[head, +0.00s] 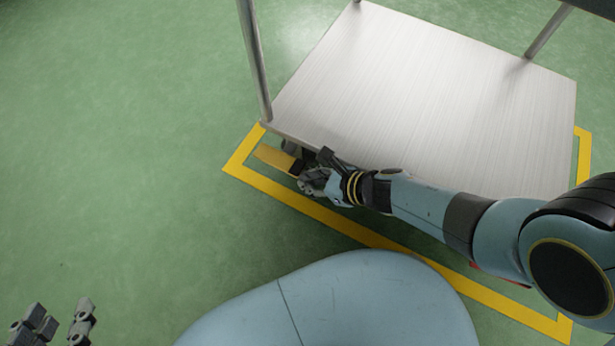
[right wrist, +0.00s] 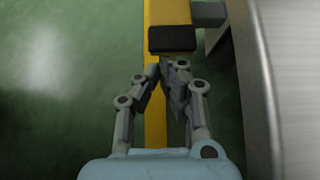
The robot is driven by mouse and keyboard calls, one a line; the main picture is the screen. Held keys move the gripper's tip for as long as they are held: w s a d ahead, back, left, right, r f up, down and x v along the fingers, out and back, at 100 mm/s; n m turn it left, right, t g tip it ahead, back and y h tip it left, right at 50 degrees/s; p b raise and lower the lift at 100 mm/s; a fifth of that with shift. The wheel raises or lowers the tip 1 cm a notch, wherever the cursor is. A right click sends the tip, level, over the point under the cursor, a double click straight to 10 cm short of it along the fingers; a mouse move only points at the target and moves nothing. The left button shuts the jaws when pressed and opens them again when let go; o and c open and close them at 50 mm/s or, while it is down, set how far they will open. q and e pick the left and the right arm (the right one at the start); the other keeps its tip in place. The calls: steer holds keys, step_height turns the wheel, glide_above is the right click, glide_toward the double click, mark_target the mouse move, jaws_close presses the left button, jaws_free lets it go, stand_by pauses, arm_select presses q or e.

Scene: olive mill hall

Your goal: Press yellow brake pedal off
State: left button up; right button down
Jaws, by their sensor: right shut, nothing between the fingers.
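The yellow brake pedal (head: 273,157) sticks out low at the left front corner of a metal-topped cart, with a black pad at its end. In the right wrist view the yellow pedal (right wrist: 168,11) is at the top, its black pad (right wrist: 172,39) just ahead of my fingertips. My right gripper (head: 307,178) is shut and empty beside the pad; in the wrist view its fingertips (right wrist: 165,65) come together just short of the pad. I cannot tell whether they touch it. My left gripper (head: 58,325) is open and empty at the lower left, far from the pedal.
The cart's brushed metal top (head: 430,95) has upright posts (head: 255,60) and lies beyond my right arm. Yellow floor tape (head: 285,198) frames the cart. A small red part (head: 474,265) shows partly behind my right arm. Green floor (head: 110,150) on the left is clear.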

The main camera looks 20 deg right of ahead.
arm_select(q)
steer(key=shift+w+r+g, duration=0.2)
steer(key=shift+w+g, duration=0.1)
arm_select(e)
steer(key=shift+r, duration=0.45)
arm_select(q)
steer(key=shift+w+a+r+g+p, duration=0.2)
steer(key=shift+g+p, duration=0.2)
steer(key=shift+p, duration=0.15)
arm_select(e)
steer(key=shift+r, duration=0.5)
steer(key=shift+w+a+r, duration=0.1)
steer(key=shift+w+r, duration=0.05)
steer(key=shift+r, duration=0.05)
steer(key=shift+f, duration=0.1)
